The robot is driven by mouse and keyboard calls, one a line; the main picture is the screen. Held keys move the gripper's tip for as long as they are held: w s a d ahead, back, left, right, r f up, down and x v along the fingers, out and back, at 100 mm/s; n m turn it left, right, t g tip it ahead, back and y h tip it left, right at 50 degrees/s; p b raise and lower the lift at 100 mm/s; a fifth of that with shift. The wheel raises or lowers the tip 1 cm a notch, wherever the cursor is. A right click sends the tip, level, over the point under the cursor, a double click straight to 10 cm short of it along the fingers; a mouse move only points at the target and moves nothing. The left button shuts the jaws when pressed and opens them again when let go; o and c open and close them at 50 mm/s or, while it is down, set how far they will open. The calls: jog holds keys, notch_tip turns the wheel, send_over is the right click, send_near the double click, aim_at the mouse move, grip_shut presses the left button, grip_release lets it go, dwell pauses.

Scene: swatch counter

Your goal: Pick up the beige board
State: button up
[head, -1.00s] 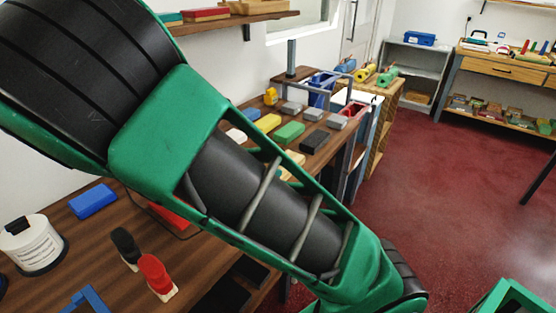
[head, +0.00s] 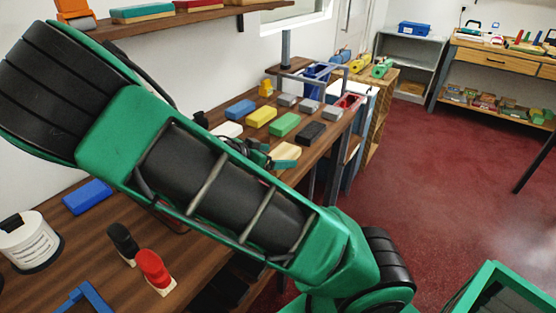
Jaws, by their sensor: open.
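The beige board (head: 287,151) lies flat near the front edge of the brown wooden counter, below the green and black boards. My gripper (head: 267,160), small and partly hidden behind my own green and black arm, is low over the counter just left of the beige board. Its jaws are open, with nothing seen between them. It covers part of the board's left end, and I cannot tell whether they touch.
Blue (head: 240,109), yellow (head: 261,117), green (head: 285,124), black (head: 310,133) and white (head: 228,129) boards lie close by. Several grey boards sit behind. A red-handled item (head: 154,270) and a white tub (head: 30,241) stand at lower left. Red floor is clear at right.

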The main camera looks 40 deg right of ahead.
aim_at(276, 158)
jog(key=shift+d+f, duration=0.15)
jog(key=shift+d, duration=0.15)
jog(key=shift+c, duration=0.4)
jog(key=c, duration=1.3)
jog(key=shift+r, duration=0.5)
jog(key=r, duration=0.3)
jog(key=shift+s+a+r, duration=0.1)
jog(key=shift+a+r, duration=0.1)
jog(key=s+a+r, duration=0.1)
jog(key=s+r, duration=0.1)
jog(key=s, duration=0.1)
jog(key=s+a+r, duration=0.2)
jog(key=s, duration=0.1)
jog(key=s+a+r, duration=0.2)
jog(key=s, duration=0.2)
jog(key=shift+a+r, duration=0.1)
jog(key=shift+r, duration=0.2)
